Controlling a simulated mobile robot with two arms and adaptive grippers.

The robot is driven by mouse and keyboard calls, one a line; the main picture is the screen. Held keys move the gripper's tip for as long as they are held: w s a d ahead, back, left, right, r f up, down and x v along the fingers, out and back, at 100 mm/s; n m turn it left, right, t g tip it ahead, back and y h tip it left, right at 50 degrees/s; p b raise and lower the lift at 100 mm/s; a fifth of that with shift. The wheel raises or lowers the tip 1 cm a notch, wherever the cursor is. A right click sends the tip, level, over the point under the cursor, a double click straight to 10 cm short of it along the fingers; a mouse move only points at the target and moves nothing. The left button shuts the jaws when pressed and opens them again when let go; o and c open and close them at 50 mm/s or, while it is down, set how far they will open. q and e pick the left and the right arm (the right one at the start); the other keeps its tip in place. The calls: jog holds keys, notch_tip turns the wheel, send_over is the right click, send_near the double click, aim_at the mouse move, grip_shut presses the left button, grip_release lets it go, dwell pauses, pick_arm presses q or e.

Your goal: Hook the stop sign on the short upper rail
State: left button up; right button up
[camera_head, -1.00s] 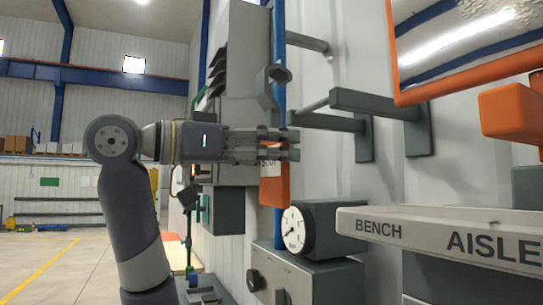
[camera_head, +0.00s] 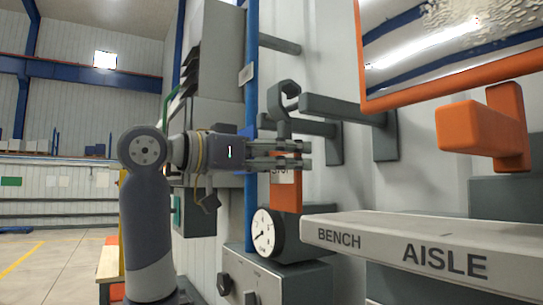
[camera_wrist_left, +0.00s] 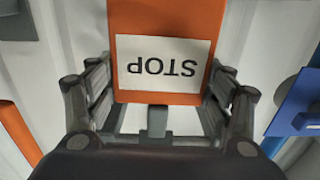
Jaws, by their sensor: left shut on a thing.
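The stop sign (camera_head: 286,196) is an orange plate with a white STOP label and a grey open hook (camera_head: 283,97) on top. My left gripper (camera_head: 304,155) is shut on it below the hook and holds it upright in the air. In the left wrist view the plate (camera_wrist_left: 165,20) lies between the fingers, its label upside down. Grey rails stick out from the wall: one high at the back (camera_head: 280,44), one lower (camera_head: 300,126) and one thicker, nearer (camera_head: 343,109). The hook overlaps the rail ends in the picture; contact cannot be told. My right gripper is not in view.
A pressure gauge (camera_head: 263,235) on a grey box stands below the sign. A shelf marked BENCH and AISLE (camera_head: 430,247) juts out at the right. An orange bracket (camera_head: 485,128) and an orange-framed mirror (camera_head: 450,50) are further right. A blue post (camera_head: 251,100) stands left of the hook.

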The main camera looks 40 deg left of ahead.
aim_at(281, 176)
pick_arm(q)
jog(key=shift+w+d+f, duration=0.1)
jog(key=shift+w+f, duration=0.15)
jog(key=shift+w, duration=0.05)
jog(key=shift+w+d+f+b, duration=0.1)
jog(key=shift+w+f+b, duration=0.1)
jog(key=shift+f+b, duration=1.1)
jog(key=o, duration=1.5)
jog(key=shift+c, duration=0.2)
jog(key=v, duration=1.2)
jog(key=shift+f, duration=0.1)
